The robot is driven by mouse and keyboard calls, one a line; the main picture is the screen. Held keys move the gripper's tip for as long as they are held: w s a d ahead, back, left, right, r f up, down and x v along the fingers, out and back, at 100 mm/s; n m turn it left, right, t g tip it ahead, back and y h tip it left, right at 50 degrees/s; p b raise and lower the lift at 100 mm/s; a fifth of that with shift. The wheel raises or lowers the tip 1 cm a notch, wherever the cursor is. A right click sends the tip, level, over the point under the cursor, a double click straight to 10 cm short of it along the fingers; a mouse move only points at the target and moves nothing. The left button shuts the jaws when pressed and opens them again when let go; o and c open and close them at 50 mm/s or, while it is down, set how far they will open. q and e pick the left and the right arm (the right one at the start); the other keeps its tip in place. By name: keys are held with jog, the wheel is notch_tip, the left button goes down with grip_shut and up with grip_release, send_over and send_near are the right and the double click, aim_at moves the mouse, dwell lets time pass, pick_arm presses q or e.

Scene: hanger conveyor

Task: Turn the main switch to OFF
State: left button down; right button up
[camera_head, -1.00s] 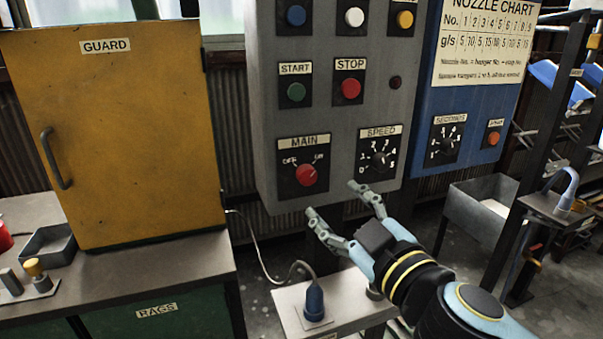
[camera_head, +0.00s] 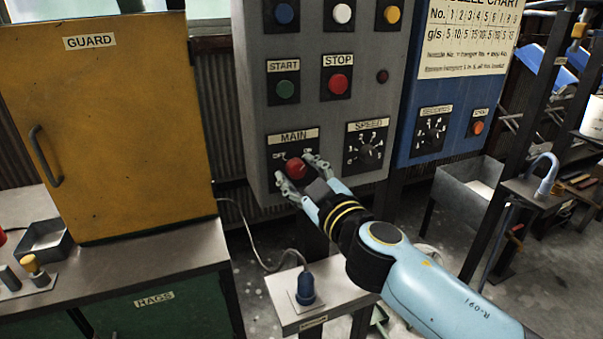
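The main switch is a red round knob (camera_head: 296,168) on a black plate under a MAIN label (camera_head: 293,136), low on the grey control panel. An OFF mark (camera_head: 279,155) shows at the knob's upper left; the upper right side of the plate is partly covered by a finger. My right gripper (camera_head: 297,169) reaches up from the lower right, with one finger on each side of the knob. The fingers look spread wider than the knob; contact cannot be made out. The knob's exact pointing is too small to tell. My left gripper is out of view.
The SPEED dial (camera_head: 370,154) is close to the right of the gripper. Green START (camera_head: 287,89) and red STOP (camera_head: 338,84) buttons sit above. A yellow guard cabinet (camera_head: 110,150) stands left. A small stand with a blue plug (camera_head: 305,288) is below.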

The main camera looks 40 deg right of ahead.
jog(key=c, duration=0.8)
jog(key=shift+n, duration=0.3)
jog(key=n+p, duration=0.1)
jog(key=n, duration=0.2)
jog(key=shift+n, duration=0.4)
jog(key=n+p, duration=0.1)
jog(key=n, duration=0.3)
jog(key=shift+g, duration=0.4)
jog(key=n, duration=0.4)
jog(key=shift+n+p, duration=0.3)
jog(key=shift+p, duration=0.1)
jog(key=shift+a+n+h+p, duration=0.1)
jog(key=shift+n+h+p, duration=0.35)
jog(key=shift+n, duration=1.65)
jog(key=shift+f, duration=0.1)
